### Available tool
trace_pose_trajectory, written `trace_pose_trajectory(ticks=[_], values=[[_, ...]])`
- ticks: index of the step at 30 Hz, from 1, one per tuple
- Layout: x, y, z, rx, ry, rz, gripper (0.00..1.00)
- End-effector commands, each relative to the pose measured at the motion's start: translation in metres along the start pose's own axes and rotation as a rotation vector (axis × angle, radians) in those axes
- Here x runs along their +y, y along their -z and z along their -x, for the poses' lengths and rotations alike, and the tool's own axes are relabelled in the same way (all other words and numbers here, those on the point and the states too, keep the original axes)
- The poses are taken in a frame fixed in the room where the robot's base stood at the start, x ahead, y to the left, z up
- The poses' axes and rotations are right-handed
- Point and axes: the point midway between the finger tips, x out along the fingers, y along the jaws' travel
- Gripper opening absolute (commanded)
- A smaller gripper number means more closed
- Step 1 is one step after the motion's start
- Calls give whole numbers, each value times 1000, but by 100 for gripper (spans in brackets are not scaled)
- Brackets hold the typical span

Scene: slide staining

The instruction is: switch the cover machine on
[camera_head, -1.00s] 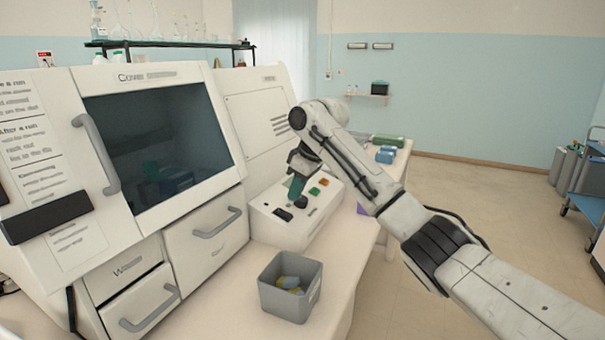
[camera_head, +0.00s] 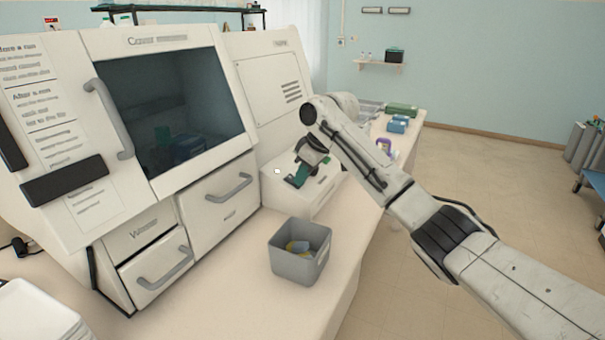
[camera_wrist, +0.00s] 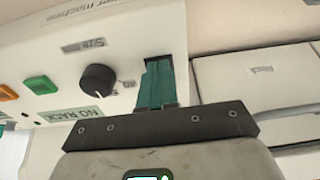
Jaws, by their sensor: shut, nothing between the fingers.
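The cover machine (camera_head: 160,50) is the large white cabinet with a dark window at left in the head view. Its control box (camera_head: 305,202) stands at its right. In the wrist view the box's panel (camera_wrist: 125,28) carries a black knob (camera_wrist: 97,80), a green button (camera_wrist: 40,85) and an orange button (camera_wrist: 6,92). My gripper (camera_head: 291,183) is over the left end of the box. Its teal fingers (camera_wrist: 157,75) are shut and empty, with their tips at a dark part (camera_wrist: 152,61), probably a switch, mostly hidden behind them. I cannot tell whether they touch it or how it is set.
A grey bin (camera_head: 300,262) with yellow and blue items stands on the counter in front of the box. A white container (camera_head: 40,312) is at the lower left. Drawer handles (camera_head: 228,188) stick out from the cabinet. A purple-marked bottle (camera_head: 384,147) stands behind my arm.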

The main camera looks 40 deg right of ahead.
Motion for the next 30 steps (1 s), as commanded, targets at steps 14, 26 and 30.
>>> trace_pose_trajectory(ticks=[14,26,30], values=[[0,4,8,-6,0,1,0],[0,7,15,-6,0,1,0],[0,7,15,-6,0,1,0]])
